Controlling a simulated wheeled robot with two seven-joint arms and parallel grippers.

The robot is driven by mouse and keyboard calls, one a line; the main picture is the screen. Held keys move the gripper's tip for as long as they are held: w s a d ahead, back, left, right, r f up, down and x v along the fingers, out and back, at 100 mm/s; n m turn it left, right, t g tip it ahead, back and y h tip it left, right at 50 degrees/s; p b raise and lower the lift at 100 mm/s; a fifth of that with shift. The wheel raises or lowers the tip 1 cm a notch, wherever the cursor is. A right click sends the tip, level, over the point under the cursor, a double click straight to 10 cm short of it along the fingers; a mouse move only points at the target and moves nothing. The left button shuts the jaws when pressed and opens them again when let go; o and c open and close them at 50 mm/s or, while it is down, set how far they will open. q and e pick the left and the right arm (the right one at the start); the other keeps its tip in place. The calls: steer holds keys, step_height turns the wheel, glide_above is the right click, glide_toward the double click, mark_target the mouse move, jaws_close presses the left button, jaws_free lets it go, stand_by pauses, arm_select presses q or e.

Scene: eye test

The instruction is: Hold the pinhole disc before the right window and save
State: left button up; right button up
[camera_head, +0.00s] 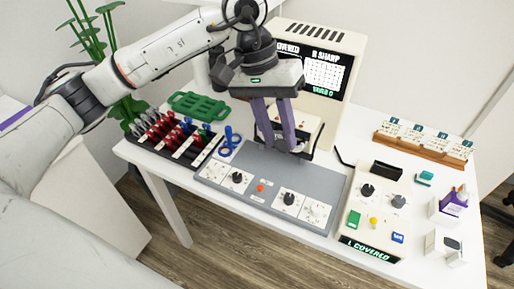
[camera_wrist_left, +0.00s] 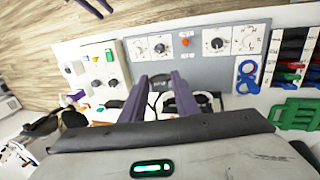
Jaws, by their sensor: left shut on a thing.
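My left gripper (camera_head: 292,150) has its two purple fingers pointing down in front of the eye tester (camera_head: 300,38). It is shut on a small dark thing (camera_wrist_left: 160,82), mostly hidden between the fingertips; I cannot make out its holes. In the left wrist view the gripper (camera_wrist_left: 160,80) is right before the tester's white front, which has dark-rimmed windows (camera_wrist_left: 203,104). The fingers partly cover that front in both views. The tester's screen (camera_head: 325,72) reads "COVERED" and "R SHARP", with a green line below. The control box (camera_head: 350,200) shows "L COVERED".
A dark rack (camera_head: 145,140) of red, blue and green handled pieces and a green tray (camera_head: 198,106) stand left. A wooden card rack (camera_head: 420,147) and small boxes are right.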

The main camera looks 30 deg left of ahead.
arm_select(q)
steer(key=shift+w+d+r, duration=0.1)
steer(key=shift+w+r, duration=0.15)
steer(key=shift+w, duration=0.05)
steer(key=w+f+b, duration=0.3)
steer(key=f+b, duration=0.1)
steer(key=f, duration=0.3)
arm_select(e)
step_height(320, 180, down, 4)
steer(key=shift+r, duration=0.1)
arm_select(q)
steer(key=shift+b, duration=0.45)
arm_select(e)
steer(key=shift+f, duration=0.4)
jaws_close()
